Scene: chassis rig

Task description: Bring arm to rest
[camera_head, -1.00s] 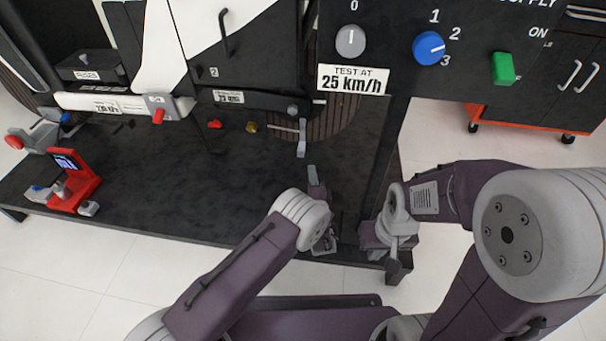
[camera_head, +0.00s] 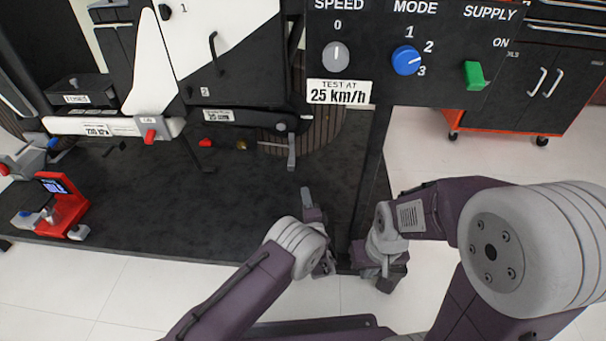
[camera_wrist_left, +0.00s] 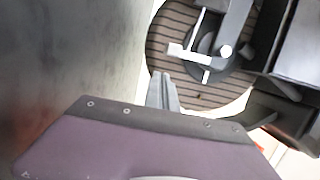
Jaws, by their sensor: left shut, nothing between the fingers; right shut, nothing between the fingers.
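My left arm comes in from the lower left of the head view, and its gripper (camera_head: 309,200) points up and away over the black bench top (camera_head: 215,200). The jaws are shut and empty. In the left wrist view the closed fingers (camera_wrist_left: 163,90) show below a striped round wheel (camera_wrist_left: 190,50), with nothing between them. My right gripper (camera_head: 387,278) hangs at the end of the right arm, beside the bench's front right corner and right of the left gripper. It points down and is shut; its fingertips are partly hard to make out.
A control panel (camera_head: 440,60) with a grey knob (camera_head: 336,57), a blue knob (camera_head: 406,60) and a green switch (camera_head: 474,75) stands ahead. A red device (camera_head: 62,212) stands at the bench's left end. Open floor (camera_head: 440,150) lies right of the panel post (camera_head: 371,175).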

